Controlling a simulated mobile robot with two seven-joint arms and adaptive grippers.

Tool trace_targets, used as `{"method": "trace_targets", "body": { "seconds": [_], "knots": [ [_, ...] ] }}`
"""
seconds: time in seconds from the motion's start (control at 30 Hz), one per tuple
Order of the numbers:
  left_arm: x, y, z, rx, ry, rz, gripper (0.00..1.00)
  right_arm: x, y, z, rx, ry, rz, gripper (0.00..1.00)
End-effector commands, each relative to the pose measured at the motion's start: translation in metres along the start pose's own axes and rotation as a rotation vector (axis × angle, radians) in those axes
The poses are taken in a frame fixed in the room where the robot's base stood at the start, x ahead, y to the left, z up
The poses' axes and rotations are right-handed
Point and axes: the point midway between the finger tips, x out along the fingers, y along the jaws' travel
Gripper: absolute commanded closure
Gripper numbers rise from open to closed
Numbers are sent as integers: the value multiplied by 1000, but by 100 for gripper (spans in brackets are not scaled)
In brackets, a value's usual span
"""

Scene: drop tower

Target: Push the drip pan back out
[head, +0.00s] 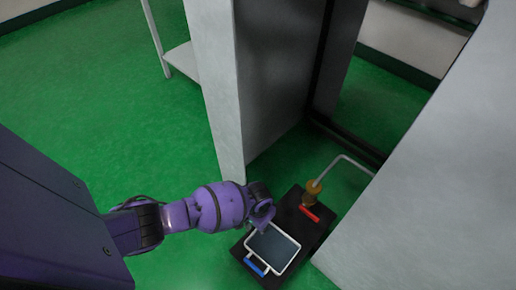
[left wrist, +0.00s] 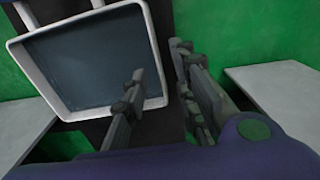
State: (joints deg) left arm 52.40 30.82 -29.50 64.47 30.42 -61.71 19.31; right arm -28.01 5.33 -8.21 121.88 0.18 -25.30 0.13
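The drip pan (head: 273,247) is a shallow dark tray with a white rim, sitting on a black base between the tall grey walls. It also fills the upper left of the left wrist view (left wrist: 85,62). My left gripper (head: 265,214) is at the pan's upper left edge in the head view. In the left wrist view the fingers (left wrist: 160,62) are apart, with one in front of the pan's inside and the other beyond its rim. I cannot tell whether they touch the rim. My right gripper is not in view.
A blue handle (head: 256,266) is at the pan's near end. The black base (head: 320,231) also bears a brass-coloured fitting (head: 314,188) with a bent pipe and a red handle (head: 309,213). Grey panels (head: 218,90) stand on both sides. Green floor (head: 90,90) is open at left.

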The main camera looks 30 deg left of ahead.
Motion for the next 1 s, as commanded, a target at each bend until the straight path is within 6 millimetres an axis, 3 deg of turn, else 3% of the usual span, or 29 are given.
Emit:
{"method": "trace_targets", "body": {
  "seconds": [0.3, 0.5, 1.0],
  "knots": [
    [-63, -1, 0, 1, 4, -1, 73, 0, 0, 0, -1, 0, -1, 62],
    [-89, -1, 0, -1, 1, -2, 73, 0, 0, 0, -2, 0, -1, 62],
    [-96, 0, 0, 0, 1, -1, 73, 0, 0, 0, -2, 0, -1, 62]
  ]
}}
